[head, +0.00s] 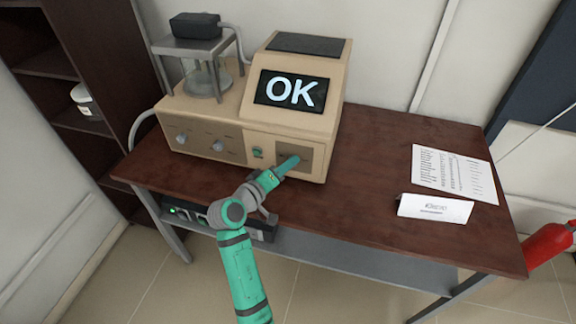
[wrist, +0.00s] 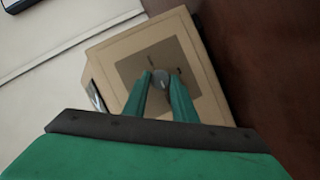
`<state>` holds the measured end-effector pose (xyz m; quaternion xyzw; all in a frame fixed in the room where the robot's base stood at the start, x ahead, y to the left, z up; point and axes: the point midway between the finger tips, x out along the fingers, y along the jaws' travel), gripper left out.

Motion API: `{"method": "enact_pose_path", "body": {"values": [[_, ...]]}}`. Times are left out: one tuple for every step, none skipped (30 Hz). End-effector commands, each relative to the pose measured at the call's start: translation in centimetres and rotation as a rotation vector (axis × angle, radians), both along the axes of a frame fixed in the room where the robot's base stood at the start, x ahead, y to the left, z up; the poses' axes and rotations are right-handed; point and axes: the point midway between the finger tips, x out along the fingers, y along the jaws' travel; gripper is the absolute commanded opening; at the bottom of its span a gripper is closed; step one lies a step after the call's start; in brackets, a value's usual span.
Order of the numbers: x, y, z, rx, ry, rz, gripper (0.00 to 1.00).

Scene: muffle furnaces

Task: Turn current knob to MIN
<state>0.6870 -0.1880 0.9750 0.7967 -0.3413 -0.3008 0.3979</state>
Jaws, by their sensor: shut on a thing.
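The beige instrument (head: 292,130) stands on the dark wood table and its screen (head: 291,91) reads "OK". In the wrist view a round grey knob (wrist: 161,79) sits in the middle of a darker square panel (wrist: 135,67) on the instrument's face. My gripper (wrist: 161,83) is shut on this knob, with one green finger on each side. In the head view my gripper (head: 294,161) reaches the right part of the front panel and hides the knob. The panel's markings are too small to read, so the knob's setting cannot be told.
Two other knobs (head: 181,138) (head: 217,146) and a small green switch (head: 257,153) are left on the front. A glass vessel (head: 205,82) stands on top.

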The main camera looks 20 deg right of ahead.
Motion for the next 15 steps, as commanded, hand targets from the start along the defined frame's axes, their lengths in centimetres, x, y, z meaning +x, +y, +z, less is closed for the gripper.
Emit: {"method": "enact_pose_path", "body": {"values": [[0.00, -0.08, -0.02, -0.002, 0.002, -0.001, 0.02], [0.00, -0.09, -0.01, -0.002, 0.002, -0.001, 0.02], [0.00, -0.09, -0.01, -0.002, 0.002, -0.001, 0.02], [0.00, -0.09, -0.01, -0.002, 0.002, -0.001, 0.02], [0.00, -0.10, -0.02, -0.002, 0.002, -0.001, 0.02], [-0.01, -0.09, -0.01, -0.002, 0.002, -0.001, 0.02], [0.00, -0.10, -0.02, -0.002, 0.002, -0.001, 0.02], [0.00, -0.10, -0.02, -0.002, 0.002, -0.001, 0.02], [0.00, -0.10, -0.02, -0.002, 0.002, -0.001, 0.02], [0.00, -0.10, -0.02, -0.001, 0.001, -0.001, 0.32], [0.00, -0.10, -0.02, -0.001, 0.001, -0.001, 0.39], [0.00, -0.09, -0.01, -0.001, 0.001, -0.001, 0.43], [0.00, -0.08, -0.01, -0.001, 0.001, -0.001, 0.43], [0.00, -0.08, -0.01, -0.001, 0.000, 0.000, 0.43], [0.00, -0.06, -0.01, -0.001, 0.001, 0.000, 0.43]]}}
